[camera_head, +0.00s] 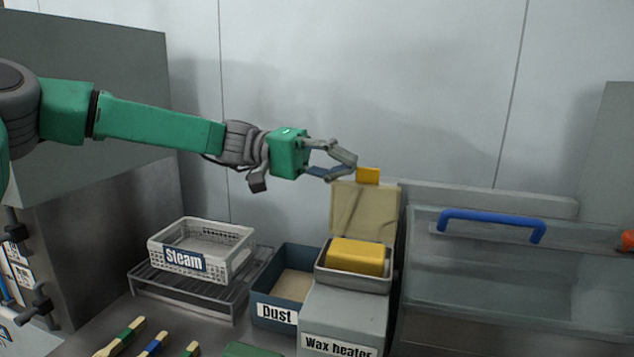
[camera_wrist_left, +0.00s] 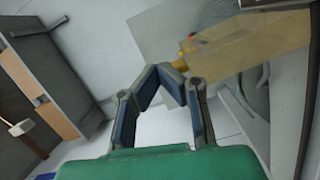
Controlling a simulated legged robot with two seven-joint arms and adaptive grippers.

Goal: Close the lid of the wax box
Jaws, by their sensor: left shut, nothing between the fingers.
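The wax box (camera_head: 354,281) sits on the wax heater at the middle right, with a yellow block of wax (camera_head: 355,257) in it. Its lid (camera_head: 364,212) stands upright at the back of the box, open, with a yellow tab (camera_head: 368,176) at its top edge. My left gripper (camera_head: 343,172) is shut and empty, just left of the tab and the lid's upper edge. In the left wrist view the fingertips (camera_wrist_left: 162,75) meet, and the tan lid (camera_wrist_left: 250,50) shows to their right. I cannot tell whether they touch it. My right gripper is not in view.
A blue dust bin (camera_head: 285,286) stands left of the wax heater (camera_head: 340,325). A white steam basket (camera_head: 203,249) sits on a wire rack further left. A clear case with a blue handle (camera_head: 491,222) stands right of the box. Brushes (camera_head: 155,343) lie at the front left.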

